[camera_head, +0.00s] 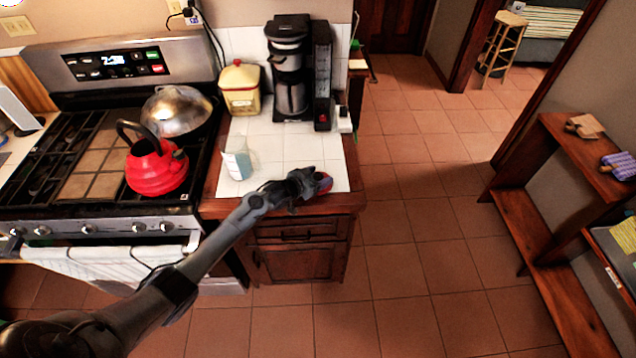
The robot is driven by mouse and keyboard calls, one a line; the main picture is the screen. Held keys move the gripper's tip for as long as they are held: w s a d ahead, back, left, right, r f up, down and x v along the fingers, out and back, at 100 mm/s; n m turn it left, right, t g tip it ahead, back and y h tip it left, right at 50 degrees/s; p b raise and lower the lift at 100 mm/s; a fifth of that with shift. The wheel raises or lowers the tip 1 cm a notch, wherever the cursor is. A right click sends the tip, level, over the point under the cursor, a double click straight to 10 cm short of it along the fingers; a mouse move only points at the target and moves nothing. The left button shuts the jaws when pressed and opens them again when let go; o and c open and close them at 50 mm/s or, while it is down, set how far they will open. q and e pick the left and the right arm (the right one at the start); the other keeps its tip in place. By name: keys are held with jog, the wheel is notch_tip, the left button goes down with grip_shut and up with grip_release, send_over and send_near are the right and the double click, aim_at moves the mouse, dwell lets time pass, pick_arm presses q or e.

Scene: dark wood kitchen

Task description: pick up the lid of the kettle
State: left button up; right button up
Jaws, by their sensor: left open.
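The red kettle (157,172) stands on the right part of the stove, with its black handle arched over the top. Its lid is too small and too dark under the handle to make out clearly. My left gripper (308,184) is open over the front right of the white-tiled counter, well to the right of the kettle. A small red object (324,182) shows right at its fingertips; I cannot tell what it is or whether they touch. My right gripper is not in view.
A domed metal pot (177,110) sits behind the kettle. A glass with blue contents (237,160) stands on the counter between the kettle and my gripper. A yellow canister (240,90) and a coffee maker (289,65) stand behind.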

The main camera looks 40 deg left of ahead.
pick_arm(q)
jog(key=c, duration=1.1)
jog(key=shift+o, duration=0.2)
